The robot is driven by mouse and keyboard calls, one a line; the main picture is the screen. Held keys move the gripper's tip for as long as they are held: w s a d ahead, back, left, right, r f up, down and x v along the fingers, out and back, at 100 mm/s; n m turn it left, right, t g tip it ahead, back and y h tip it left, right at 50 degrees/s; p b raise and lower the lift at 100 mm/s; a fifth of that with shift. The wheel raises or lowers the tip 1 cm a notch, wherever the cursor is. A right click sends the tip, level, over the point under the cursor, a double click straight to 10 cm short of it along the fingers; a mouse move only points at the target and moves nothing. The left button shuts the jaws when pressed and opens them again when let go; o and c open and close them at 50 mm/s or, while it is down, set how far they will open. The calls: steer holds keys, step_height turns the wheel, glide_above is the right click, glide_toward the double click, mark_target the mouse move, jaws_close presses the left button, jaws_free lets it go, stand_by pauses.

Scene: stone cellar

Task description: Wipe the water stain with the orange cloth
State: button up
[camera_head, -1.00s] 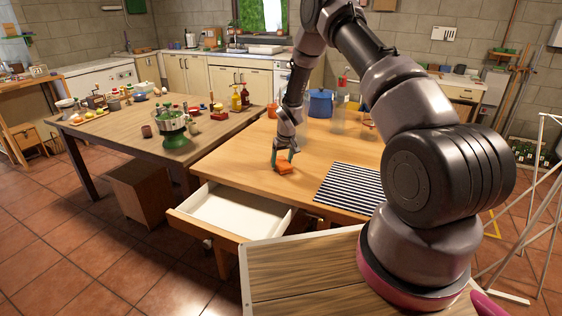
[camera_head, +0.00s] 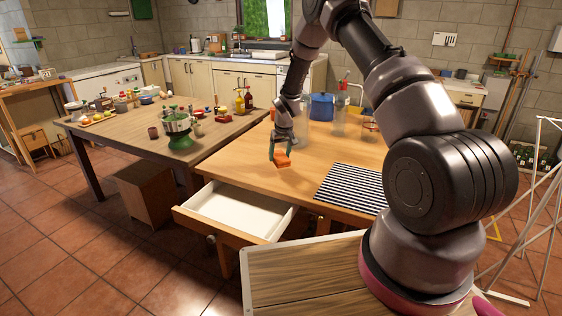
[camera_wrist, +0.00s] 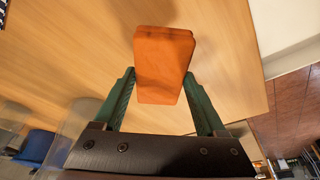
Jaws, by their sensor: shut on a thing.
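The orange cloth (camera_head: 283,160) is a small, thick folded pad. My gripper (camera_head: 281,152) is shut on it, over the wooden table near its left front side. In the wrist view the cloth (camera_wrist: 163,62) sticks out beyond the green fingers (camera_wrist: 163,100), which stand on either side of it. It is at or very close to the tabletop; I cannot tell if it touches. I cannot make out the water stain on the wood in either view.
An open, empty white drawer (camera_head: 243,208) juts from the table front. A striped mat (camera_head: 350,186) lies to the right of the cloth. A blue pot (camera_head: 321,107) and glass jars stand at the back. The wood (camera_head: 315,152) around the cloth is bare.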

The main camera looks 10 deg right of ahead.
steer(key=shift+r, duration=1.5)
